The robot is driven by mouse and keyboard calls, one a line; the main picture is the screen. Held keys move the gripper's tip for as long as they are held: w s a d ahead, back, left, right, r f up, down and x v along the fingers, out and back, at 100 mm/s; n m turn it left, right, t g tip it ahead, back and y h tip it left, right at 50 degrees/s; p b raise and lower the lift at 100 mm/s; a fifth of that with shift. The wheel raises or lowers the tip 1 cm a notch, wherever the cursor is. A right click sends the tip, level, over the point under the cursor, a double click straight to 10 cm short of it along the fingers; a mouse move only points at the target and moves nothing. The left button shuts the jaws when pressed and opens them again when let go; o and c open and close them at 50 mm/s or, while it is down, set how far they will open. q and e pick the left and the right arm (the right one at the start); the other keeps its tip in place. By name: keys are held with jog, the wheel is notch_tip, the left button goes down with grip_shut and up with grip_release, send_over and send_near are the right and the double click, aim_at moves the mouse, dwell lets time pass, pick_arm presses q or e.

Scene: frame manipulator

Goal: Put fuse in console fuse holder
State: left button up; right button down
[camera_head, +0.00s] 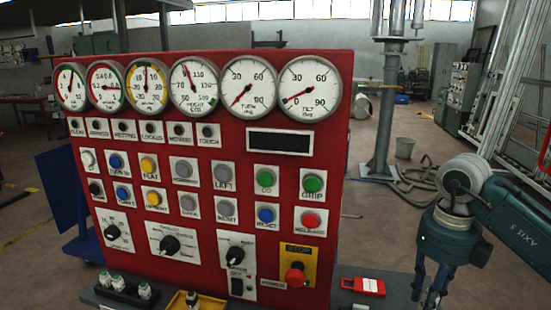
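The red console (230,150) stands upright in the middle, with gauges, buttons and knobs on its face. At its foot on the left, a black holder (125,291) carries several small white-and-green pieces, which may be fuses or fuse caps. A yellow tray (180,302) beside it holds a small dark-and-white piece, cut off by the picture's bottom edge. I cannot tell for sure which part is the fuse holder. My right gripper (428,292) hangs down right of the console, its fingers apart, with nothing visible between them. My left gripper is out of view.
A small red box (363,286) lies on the grey ledge (395,287) between the console and my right gripper. A red stop button (295,275) sticks out low on the console.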

jog(key=shift+s+a+n, duration=0.25)
jog(key=shift+n, duration=0.35)
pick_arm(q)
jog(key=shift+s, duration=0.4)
pick_arm(e)
jog(key=s+a+f+n, duration=0.3)
jog(key=s+a+n, duration=0.2)
jog(key=n, duration=1.1)
jog(key=s+a+f+n, duration=0.2)
jog(key=s+a+n, duration=0.4)
jog(key=n, duration=1.1)
jog(key=s, duration=0.3)
jog(key=shift+s+f+n, duration=0.2)
jog(key=shift+f+n, duration=0.1)
jog(key=shift+f, duration=0.1)
jog(key=shift+a, duration=0.1)
